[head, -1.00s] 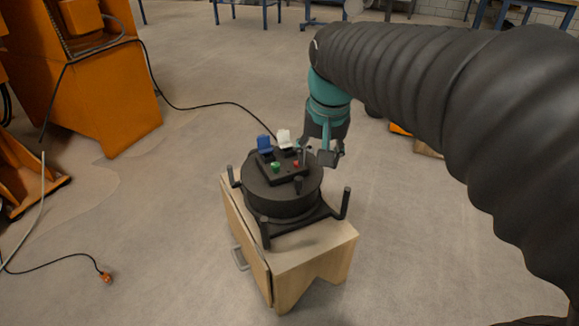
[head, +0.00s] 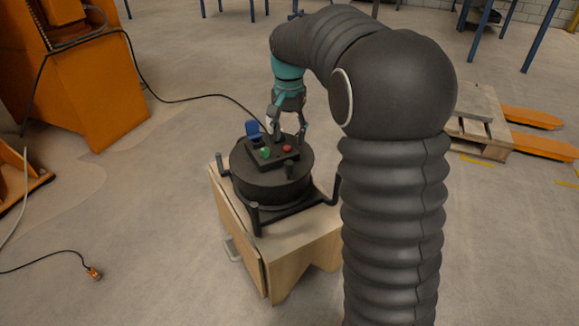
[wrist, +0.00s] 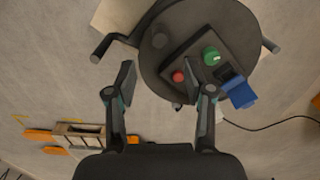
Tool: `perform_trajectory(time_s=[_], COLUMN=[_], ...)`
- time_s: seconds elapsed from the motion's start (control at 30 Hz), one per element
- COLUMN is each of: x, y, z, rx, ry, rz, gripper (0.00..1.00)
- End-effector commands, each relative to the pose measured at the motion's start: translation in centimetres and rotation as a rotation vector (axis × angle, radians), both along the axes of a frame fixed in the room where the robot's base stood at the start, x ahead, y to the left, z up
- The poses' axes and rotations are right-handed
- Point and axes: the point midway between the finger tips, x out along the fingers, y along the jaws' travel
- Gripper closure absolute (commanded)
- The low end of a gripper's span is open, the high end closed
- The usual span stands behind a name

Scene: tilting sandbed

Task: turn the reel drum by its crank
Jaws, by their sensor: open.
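The reel drum (head: 270,182) is a round black drum on a dark stand with upright corner posts. A raised panel on its top carries a green button (head: 265,153), a red button (head: 287,148) and a blue socket lid (head: 253,130). A short dark peg (wrist: 160,40), which looks like the crank's handle, stands near the drum's rim. My gripper (head: 288,132) is open and empty above the far side of the panel. In the wrist view, my gripper's fingers (wrist: 159,78) are spread, with the peg beyond them, apart from both.
The drum stands on a wooden box (head: 296,262) with a handle on its side. An orange machine (head: 88,95) is at the left with a black cable running behind the drum. A pallet (head: 478,125) and orange forks lie at the right.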

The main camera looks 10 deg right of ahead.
Motion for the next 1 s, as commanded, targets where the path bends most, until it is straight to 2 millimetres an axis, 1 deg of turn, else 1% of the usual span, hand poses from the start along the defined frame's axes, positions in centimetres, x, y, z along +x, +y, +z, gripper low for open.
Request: perform_trajectory(time_s=[0.03,0.2,0.4,0.5,0.7,1.0], x=[-0.1,-0.1,-0.1,-0.1,0.0,0.0], y=[0.0,0.0,0.0,0.0,0.0,0.0], z=[-1.3,-4.5,-7.9,-9.2,-10.5,-10.6], rx=[0.0,0.0,0.0,0.0,0.0,0.0], ry=[0.004,0.004,0.002,0.002,0.0,0.0], rz=[0.0,0.0,0.001,0.001,0.001,0.001], gripper=[0.47,0.47,0.47,0.47,0.47,0.47])
